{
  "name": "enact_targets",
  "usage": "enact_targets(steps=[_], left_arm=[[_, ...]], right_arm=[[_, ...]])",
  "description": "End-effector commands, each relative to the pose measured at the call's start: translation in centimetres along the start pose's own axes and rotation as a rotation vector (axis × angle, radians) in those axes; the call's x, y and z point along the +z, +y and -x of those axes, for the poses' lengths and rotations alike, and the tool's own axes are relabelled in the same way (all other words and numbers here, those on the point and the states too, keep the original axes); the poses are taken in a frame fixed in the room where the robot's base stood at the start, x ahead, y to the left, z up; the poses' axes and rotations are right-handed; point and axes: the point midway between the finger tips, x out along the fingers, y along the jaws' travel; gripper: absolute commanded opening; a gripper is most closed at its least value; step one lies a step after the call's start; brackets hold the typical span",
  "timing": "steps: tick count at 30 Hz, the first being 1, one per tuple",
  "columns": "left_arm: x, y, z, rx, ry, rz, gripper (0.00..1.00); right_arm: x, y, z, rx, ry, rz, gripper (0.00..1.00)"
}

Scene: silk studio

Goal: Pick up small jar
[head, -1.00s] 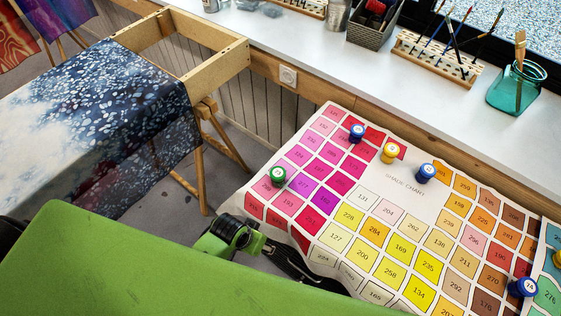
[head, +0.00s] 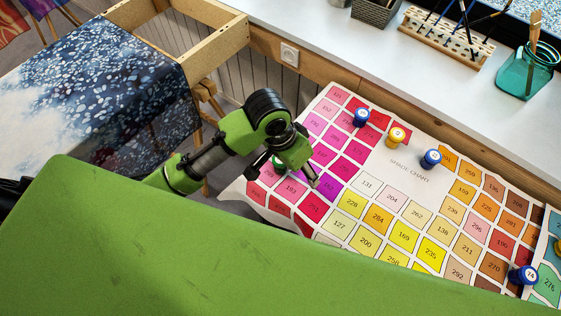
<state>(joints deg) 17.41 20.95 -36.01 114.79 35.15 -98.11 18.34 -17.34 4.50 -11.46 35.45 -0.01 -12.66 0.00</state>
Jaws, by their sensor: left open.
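Several small jars stand on the shade chart (head: 398,178). A green-lidded jar (head: 279,163) stands at its left side, mostly hidden by my left gripper. My left gripper (head: 288,172) is open above the chart's left side, its fingers around or just above the green jar; I cannot tell which. A blue jar (head: 361,117), a yellow jar (head: 396,136) and another blue jar (head: 430,159) stand farther up the chart. One more blue jar (head: 523,275) is at the lower right. My right gripper is not in view.
A white windowsill (head: 400,85) runs behind the chart, bearing a brush rack (head: 447,40), a teal glass jar (head: 527,72) with brushes and a dark basket (head: 376,12). A wooden frame (head: 215,50) with blue patterned cloth (head: 120,75) stands at the left.

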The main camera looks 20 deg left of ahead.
Motion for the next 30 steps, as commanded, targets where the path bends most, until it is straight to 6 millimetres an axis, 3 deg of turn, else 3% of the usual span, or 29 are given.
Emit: enact_targets(steps=[6,15,19,30], left_arm=[[-2.3,-3.3,4.0,-0.087,-0.130,-0.033,0.51],[-2.7,-6.5,7.7,-0.171,-0.239,0.000,0.51],[-2.3,-6.8,6.7,-0.173,-0.248,0.005,0.51],[-0.8,-7.8,0.5,-0.172,-0.245,0.004,0.51]], right_arm=[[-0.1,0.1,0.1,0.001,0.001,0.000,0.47],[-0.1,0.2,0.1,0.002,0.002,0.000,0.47],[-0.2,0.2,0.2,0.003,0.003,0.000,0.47],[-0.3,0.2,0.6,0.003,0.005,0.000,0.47]])
